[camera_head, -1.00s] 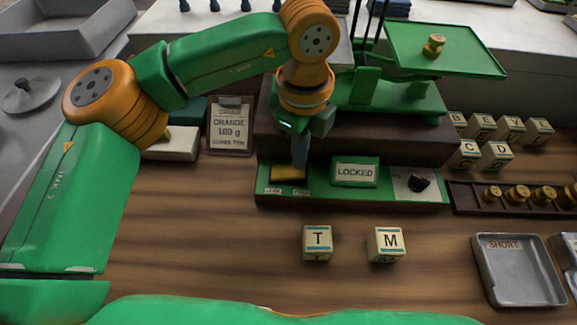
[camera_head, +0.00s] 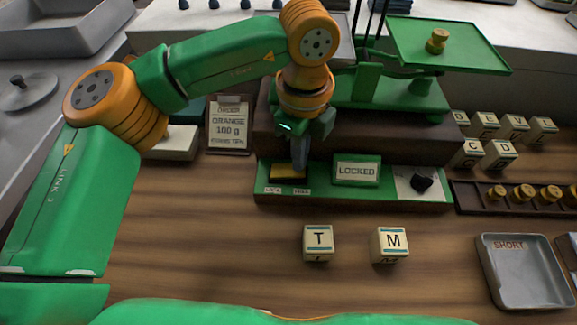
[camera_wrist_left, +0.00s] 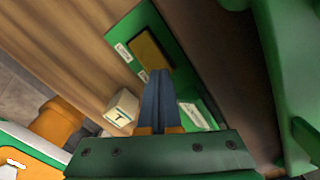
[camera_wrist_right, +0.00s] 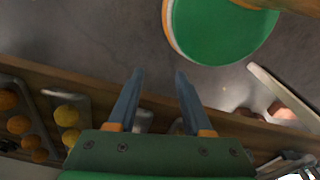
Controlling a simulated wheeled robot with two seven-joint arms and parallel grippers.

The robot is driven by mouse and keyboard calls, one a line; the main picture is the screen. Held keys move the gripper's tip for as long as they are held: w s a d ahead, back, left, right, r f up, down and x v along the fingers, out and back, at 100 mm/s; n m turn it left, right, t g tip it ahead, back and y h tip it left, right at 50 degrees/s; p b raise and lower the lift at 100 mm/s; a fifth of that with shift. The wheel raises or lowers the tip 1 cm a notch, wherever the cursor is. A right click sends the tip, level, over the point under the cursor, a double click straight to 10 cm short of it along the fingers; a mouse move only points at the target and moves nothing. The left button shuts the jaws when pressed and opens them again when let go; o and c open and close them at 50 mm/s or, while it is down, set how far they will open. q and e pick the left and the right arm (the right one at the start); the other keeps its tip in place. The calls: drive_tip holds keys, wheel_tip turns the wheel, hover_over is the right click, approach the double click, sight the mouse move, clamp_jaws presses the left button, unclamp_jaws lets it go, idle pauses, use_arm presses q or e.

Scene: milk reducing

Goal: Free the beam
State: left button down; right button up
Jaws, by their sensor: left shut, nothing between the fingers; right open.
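The balance (camera_head: 400,92) stands on a dark plinth, with a brass weight (camera_head: 438,41) on its right green pan (camera_head: 450,48). Its left side is partly hidden by my left arm. On the green front panel (camera_head: 320,193) are a yellow rocker plate (camera_head: 284,175), a sign reading LOCKED (camera_head: 357,171) and a black knob (camera_head: 422,182). My left gripper (camera_head: 299,172) is shut and empty, fingers pointing down at the rocker plate; I cannot tell if they touch. The left wrist view shows its tips (camera_wrist_left: 160,73) by the plate (camera_wrist_left: 149,50). My right gripper (camera_wrist_right: 157,75) is open and empty, away from the panel.
Letter cubes T (camera_head: 318,242) and M (camera_head: 390,245) stand in front of the panel. More letter cubes (camera_head: 500,153) and a rack of brass weights (camera_head: 520,197) are at the right. A tray marked SHORT (camera_head: 525,273) lies front right. An order card (camera_head: 229,127) stands left.

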use_arm(q)
drive_tip(key=shift+f+b, duration=0.45)
drive_tip(key=shift+f, duration=0.1)
drive_tip(key=shift+r, duration=0.1)
wheel_tip(320, 180, up, 7)
drive_tip(key=p, duration=0.5)
idle(0.4)
